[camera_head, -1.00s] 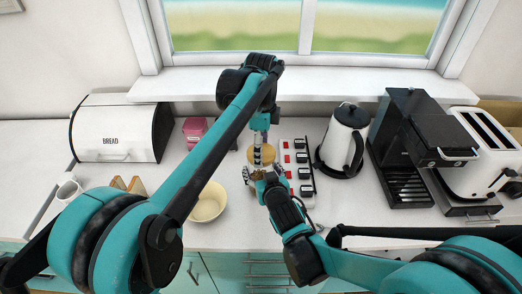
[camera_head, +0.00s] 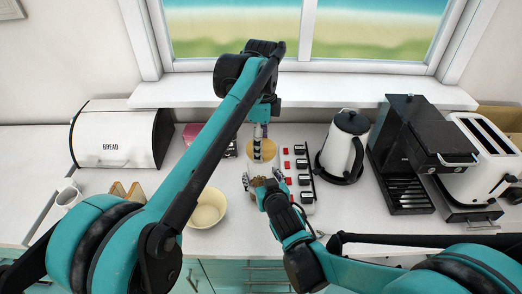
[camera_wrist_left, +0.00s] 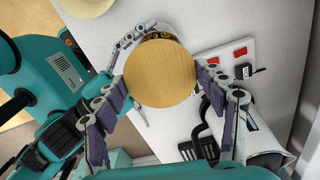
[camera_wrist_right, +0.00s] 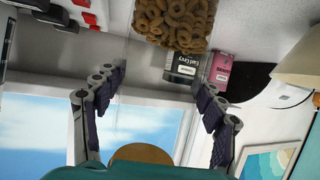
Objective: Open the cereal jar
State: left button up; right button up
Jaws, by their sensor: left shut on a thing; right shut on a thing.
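The cereal jar is clear, with brown ring cereal (camera_wrist_right: 175,22) in it, and stands on the counter in the middle of the head view. Its round wooden lid (camera_head: 262,150) is held from above by my left gripper (camera_head: 260,143). In the left wrist view the lid (camera_wrist_left: 160,73) sits between the two fingers, with a little cereal (camera_wrist_left: 158,35) showing past its edge. My right gripper (camera_head: 261,181) is shut on the jar's body from the front. In the right wrist view the lid (camera_wrist_right: 141,154) appears apart from the cereal; the rim is hard to see.
A cream bowl (camera_head: 207,208) stands left of the jar. A red-and-black switch strip (camera_head: 303,177) is close on its right, then a kettle (camera_head: 342,147) and a coffee machine (camera_head: 410,150). A pink box (camera_head: 193,134) and bread bin (camera_head: 122,135) are behind left.

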pick_arm(q)
jog(key=shift+r, duration=0.5)
pick_arm(e)
jog(key=o, duration=1.8)
jog(key=shift+c, duration=0.2)
